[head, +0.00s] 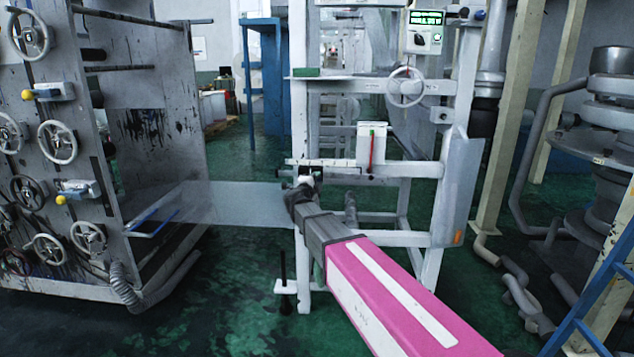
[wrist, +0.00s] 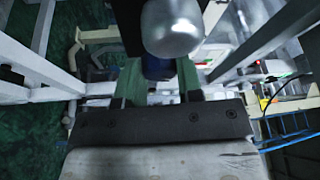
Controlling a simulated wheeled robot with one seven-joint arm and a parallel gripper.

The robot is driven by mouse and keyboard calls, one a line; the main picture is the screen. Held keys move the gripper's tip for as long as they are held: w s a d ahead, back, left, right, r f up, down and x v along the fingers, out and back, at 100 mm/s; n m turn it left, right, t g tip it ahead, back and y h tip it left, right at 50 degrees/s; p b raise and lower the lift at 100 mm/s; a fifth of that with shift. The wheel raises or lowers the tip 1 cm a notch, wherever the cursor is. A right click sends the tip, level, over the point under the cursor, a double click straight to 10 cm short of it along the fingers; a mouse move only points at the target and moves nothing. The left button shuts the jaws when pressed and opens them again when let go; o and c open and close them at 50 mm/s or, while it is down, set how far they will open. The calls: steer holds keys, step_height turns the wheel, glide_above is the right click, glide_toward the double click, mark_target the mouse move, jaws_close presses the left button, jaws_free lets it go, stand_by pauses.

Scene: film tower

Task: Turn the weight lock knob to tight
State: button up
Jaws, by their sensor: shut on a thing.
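My gripper (head: 303,184) reaches to the white frame, just under a horizontal graduated beam (head: 345,162). In the wrist view, the two green fingers of my gripper (wrist: 160,78) stand on either side of a dark blue piece, which I take to be the weight lock knob (wrist: 158,68). The fingers are shut on it. A silver rounded body (wrist: 172,25) is at the top of that view and covers part of the knob. In the head view the knob is too small and too hidden by my gripper to make out. Its turn position cannot be read.
A grey panel with several handwheels (head: 58,142) stands at the left. A translucent film (head: 235,203) runs from it to the white frame (head: 433,200). A handwheel (head: 405,87) and a control box (head: 424,32) are above right. Pipes and a blue ladder (head: 600,290) stand at the right.

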steer(key=shift+m+g, duration=0.3)
steer(key=shift+m, duration=0.4)
steer(key=o, duration=0.9)
steer(key=v, duration=1)
steer(key=shift+s+a, duration=0.2)
steer(key=shift+s, duration=0.15)
steer(key=shift+d, duration=0.1)
